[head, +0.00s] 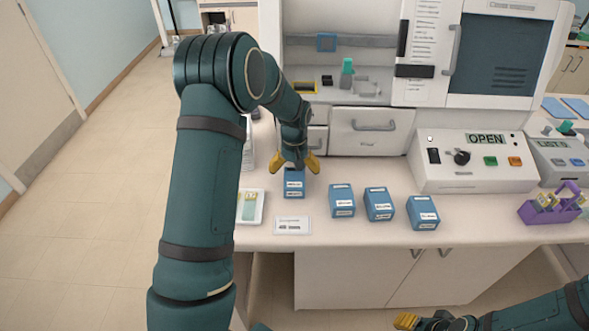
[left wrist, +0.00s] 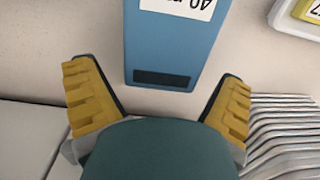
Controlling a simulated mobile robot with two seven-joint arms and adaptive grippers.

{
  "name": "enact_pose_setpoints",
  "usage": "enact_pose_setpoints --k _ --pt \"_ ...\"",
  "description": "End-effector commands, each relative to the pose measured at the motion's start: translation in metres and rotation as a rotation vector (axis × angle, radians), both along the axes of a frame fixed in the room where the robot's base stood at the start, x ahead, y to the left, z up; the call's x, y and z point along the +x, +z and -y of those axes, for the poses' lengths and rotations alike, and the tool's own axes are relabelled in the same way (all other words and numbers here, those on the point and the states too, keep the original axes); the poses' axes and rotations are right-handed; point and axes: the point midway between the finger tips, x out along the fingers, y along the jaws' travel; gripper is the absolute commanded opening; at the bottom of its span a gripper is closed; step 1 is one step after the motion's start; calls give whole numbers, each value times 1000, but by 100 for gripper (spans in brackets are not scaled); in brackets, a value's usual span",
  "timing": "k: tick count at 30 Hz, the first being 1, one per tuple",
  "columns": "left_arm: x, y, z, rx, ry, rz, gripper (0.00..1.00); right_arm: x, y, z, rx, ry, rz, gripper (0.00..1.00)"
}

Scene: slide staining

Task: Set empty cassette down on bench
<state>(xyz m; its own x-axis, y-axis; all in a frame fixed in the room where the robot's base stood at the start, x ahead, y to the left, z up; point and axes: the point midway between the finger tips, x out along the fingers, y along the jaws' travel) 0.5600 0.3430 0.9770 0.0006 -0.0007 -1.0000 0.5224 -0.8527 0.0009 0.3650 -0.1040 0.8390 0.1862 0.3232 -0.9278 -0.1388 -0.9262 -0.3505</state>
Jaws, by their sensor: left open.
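A blue cassette (head: 294,186) with white labels stands upright on the bench (head: 375,228) at the left end of a row of similar blue cassettes. My left gripper (head: 298,166) is open just above and behind it, pointing down, with yellow fingertips spread. In the left wrist view the cassette (left wrist: 172,48) lies beyond the open fingers (left wrist: 158,85), with visible gaps and no finger touching it. Whether it is empty inside cannot be seen. My right gripper (head: 406,321) shows only partly at the bottom edge, away from the cassettes.
Three more blue cassettes, left (head: 342,200), middle (head: 379,204) and right (head: 422,212), stand to the right. A white tray (head: 261,207) with slides and a label card (head: 292,225) are near the left. A control box (head: 470,180) and purple rack (head: 540,215) stand right.

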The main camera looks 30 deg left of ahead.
Motion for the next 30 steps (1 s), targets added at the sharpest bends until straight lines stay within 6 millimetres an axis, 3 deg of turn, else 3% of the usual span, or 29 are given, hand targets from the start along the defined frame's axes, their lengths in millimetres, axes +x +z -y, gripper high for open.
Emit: enact_pose_setpoints --k 8,21,30 --pt "1 15 0 0 0 2 95 0 4 0 1 0 0 47" --pt "0 100 0 0 0 4 95 0 11 0 2 0 0 47" --pt "0 123 0 1 -1 1 95 0 13 1 3 0 1 47"
